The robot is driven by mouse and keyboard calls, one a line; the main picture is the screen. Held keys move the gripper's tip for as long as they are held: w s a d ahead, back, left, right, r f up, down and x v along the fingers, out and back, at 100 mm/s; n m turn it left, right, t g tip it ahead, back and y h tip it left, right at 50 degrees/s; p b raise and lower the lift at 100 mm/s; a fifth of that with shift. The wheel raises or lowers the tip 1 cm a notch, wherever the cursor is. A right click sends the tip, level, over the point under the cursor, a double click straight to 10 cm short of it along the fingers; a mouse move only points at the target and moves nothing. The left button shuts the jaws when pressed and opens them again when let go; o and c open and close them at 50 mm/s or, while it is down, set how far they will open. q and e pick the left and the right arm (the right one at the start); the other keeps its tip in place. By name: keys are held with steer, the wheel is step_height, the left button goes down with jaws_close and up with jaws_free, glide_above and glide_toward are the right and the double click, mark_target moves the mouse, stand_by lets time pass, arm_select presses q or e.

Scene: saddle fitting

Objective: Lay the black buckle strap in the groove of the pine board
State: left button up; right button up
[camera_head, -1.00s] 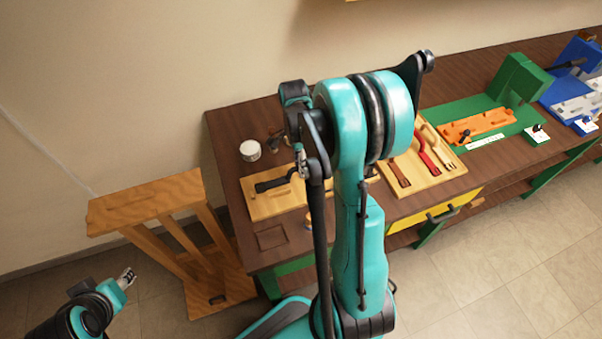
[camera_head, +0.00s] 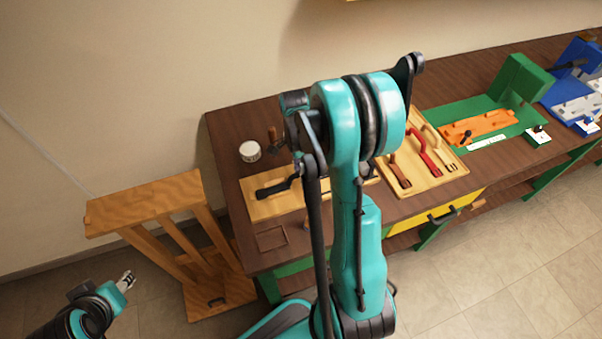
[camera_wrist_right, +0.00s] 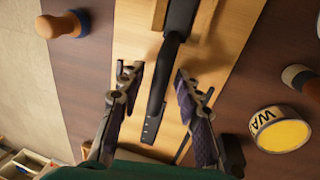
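The pine board (camera_head: 262,209) lies on the dark workbench, partly behind my right arm in the head view. The black buckle strap (camera_head: 272,189) lies along it. In the right wrist view the strap (camera_wrist_right: 157,98) runs lengthwise over the board (camera_wrist_right: 225,50), wide at the top and narrowing to a tail with holes. I cannot tell whether it sits in the groove. My right gripper (camera_wrist_right: 157,76) is open, one finger on each side of the strap, apart from it. The head view hides this gripper behind the arm. My left gripper (camera_head: 125,281) is over the floor, away from the bench; its fingers are too small to read.
A tray with brown, red and cream pieces (camera_head: 424,184) lies to the right. A wooden stand (camera_head: 150,202) is left of the bench.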

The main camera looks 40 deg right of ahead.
steer(key=a+p+v, duration=0.1)
steer(key=p+v, duration=0.2)
steer(key=v, duration=0.8)
steer(key=s+a+r+n+t, duration=0.3)
steer(key=s+a+n+t, duration=0.1)
steer(key=a+n, duration=0.4)
steer(key=s+a+r+n+t, duration=0.4)
steer(key=a+n, duration=0.5)
steer(key=n, duration=0.4)
steer(key=shift+s+a+r+t+h, duration=0.25)
steer(key=shift+s+t+h, duration=0.2)
steer(key=shift+t, duration=0.25)
steer(key=shift+s, duration=0.1)
